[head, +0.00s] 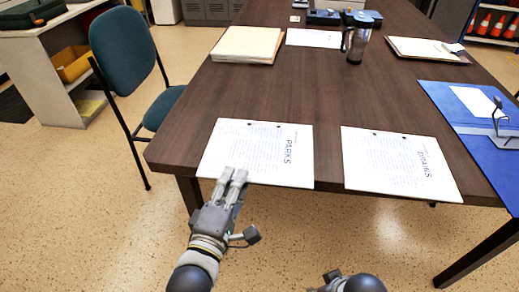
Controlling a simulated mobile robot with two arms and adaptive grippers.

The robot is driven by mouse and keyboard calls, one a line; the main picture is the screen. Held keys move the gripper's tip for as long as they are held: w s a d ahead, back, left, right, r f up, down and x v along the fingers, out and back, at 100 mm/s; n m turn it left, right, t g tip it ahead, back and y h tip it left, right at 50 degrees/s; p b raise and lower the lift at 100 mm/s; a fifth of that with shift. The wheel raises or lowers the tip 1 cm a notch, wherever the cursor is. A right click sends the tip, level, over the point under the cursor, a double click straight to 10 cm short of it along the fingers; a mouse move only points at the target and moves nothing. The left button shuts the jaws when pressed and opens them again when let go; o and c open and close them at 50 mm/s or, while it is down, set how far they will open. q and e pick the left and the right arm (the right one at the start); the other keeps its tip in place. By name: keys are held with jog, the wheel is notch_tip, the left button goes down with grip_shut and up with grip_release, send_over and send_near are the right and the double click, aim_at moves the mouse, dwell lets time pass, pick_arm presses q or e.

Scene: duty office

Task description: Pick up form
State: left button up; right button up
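Two white printed forms lie flat on the dark wooden table. The one marked PARKS (262,145) is on the left and the one marked DRAINS (397,163) is on the right. Both are near the table's front edge, and PARKS slightly overhangs it. My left gripper (238,200) is open and empty at the front edge of the PARKS form. Its two long fingers overlap the form's lower left part in the picture, and its thumb is spread apart below. Contact cannot be told. Only a part of my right arm shows at the bottom edge.
A blue folder (447,103) with a clip lies at the table's right. A cream paper stack (247,44), a tumbler (356,40) and a clipboard (421,50) stand further back. A teal chair (126,50) is at the left side. The table's middle is clear.

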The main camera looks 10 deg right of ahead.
pick_arm(q)
jog(key=shift+w+d, duration=0.1)
jog(key=shift+w, duration=0.1)
jog(key=shift+c, duration=0.3)
grip_shut()
jog(key=shift+r, duration=0.2)
